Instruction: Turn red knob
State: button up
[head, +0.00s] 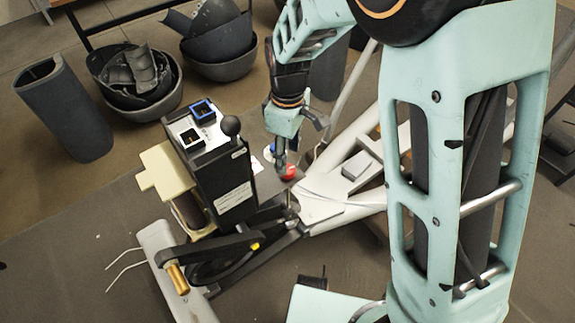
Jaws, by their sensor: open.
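The red knob (289,173) sits low beside the black box of the elliptical machine, near where the white frame tubes meet. My gripper (299,146) points down just above the red knob, with its fingers spread. One finger reaches down close to the knob and partly covers it; I cannot tell whether they touch. The other finger sticks out to the right, higher up. A small blue and white part (270,152) shows just left of the gripper, partly hidden by it.
The black box (222,182) with a ball-topped lever (230,126) stands close left of the gripper. White frame tubes (345,205) lie to the right. A crank arm (215,250) is in front. Dark bowls (140,105) and a dark tube (65,110) stand at the back left.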

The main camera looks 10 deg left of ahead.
aim_at(291, 170)
notch_tip(291, 170, down, 5)
jog(key=shift+b, duration=0.4)
jog(key=c, duration=1.2)
jog(key=shift+o, duration=0.2)
